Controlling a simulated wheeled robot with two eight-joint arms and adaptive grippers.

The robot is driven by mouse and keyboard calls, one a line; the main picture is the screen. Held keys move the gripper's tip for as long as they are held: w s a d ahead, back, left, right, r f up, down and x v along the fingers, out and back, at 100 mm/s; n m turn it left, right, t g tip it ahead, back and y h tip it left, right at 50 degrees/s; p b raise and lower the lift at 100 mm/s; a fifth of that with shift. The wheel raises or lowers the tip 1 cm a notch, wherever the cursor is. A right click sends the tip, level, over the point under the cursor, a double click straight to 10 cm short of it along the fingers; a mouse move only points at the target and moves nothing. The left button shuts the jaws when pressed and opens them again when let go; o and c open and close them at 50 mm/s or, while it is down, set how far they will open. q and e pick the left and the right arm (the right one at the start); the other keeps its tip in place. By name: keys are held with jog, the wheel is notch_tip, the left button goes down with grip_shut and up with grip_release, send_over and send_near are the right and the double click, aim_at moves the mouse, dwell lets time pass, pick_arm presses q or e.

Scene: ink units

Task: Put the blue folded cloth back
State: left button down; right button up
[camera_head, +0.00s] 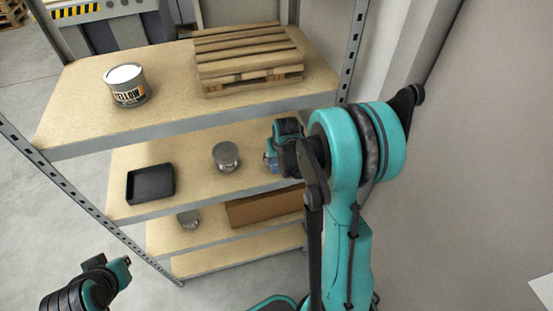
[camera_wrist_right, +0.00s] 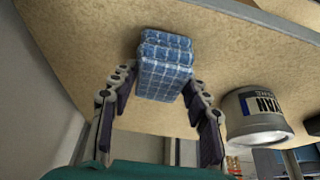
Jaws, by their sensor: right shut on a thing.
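The blue folded cloth (camera_wrist_right: 166,62) has a pale grid pattern and sits between the fingers of my right gripper (camera_wrist_right: 158,84) in the right wrist view. The fingers are on both sides of it, shut on it. In the head view, my right gripper (camera_head: 273,155) is at the right part of the middle shelf (camera_head: 190,150), largely hidden by my own arm. Only a small blue patch of the cloth (camera_head: 270,163) shows there. I cannot tell whether the cloth touches the shelf. My left gripper (camera_head: 115,270) is low at the left, away from the shelves; its fingers are unclear.
A grey tin (camera_head: 225,157) and a black tray (camera_head: 150,184) stand on the middle shelf. A labelled can (camera_wrist_right: 255,115) appears upside down beside my right gripper. A cardboard box (camera_head: 262,208) is below.

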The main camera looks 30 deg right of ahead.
jog(key=shift+s, duration=0.1)
jog(key=o, duration=1.1)
jog(key=p+v, duration=0.4)
jog(key=v, duration=0.8)
